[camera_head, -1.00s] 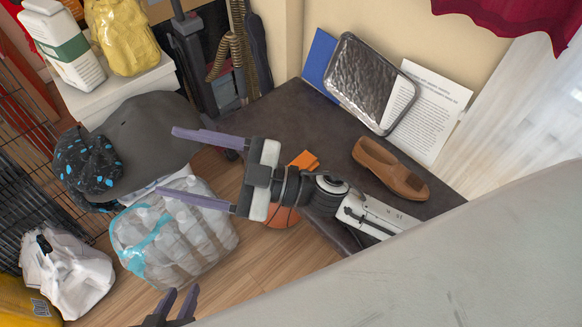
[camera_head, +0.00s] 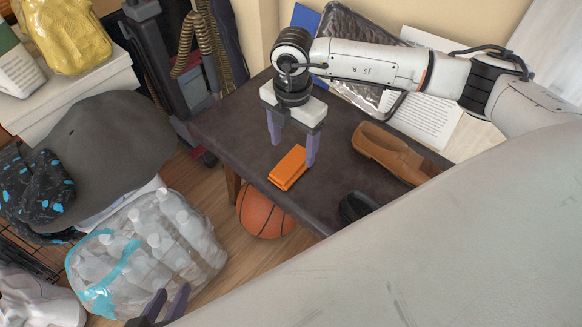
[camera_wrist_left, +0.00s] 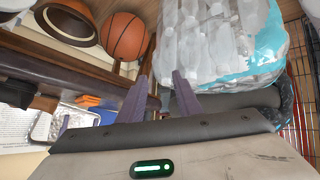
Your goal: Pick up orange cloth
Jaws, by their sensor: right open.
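The orange cloth (camera_head: 286,172), a folded flat block, lies on the dark table (camera_head: 232,118) near its front edge. It also shows in the left wrist view (camera_wrist_left: 88,101). My right gripper (camera_head: 293,155) points down over the cloth's far side, its fingers spread apart. The right finger overlaps the cloth's right end in the picture; I cannot tell whether they touch. My left gripper (camera_head: 167,306) is low at the bottom edge, in front of the bottle pack, its fingers apart and empty. It also shows in the left wrist view (camera_wrist_left: 160,82).
A brown shoe (camera_head: 385,152) and a dark round item (camera_head: 357,206) are on the table. A metal tray (camera_head: 350,40) and a printed sheet (camera_head: 428,112) stand behind. A basketball (camera_head: 262,212) is below the edge. A bottle pack (camera_head: 150,250) stands on the floor.

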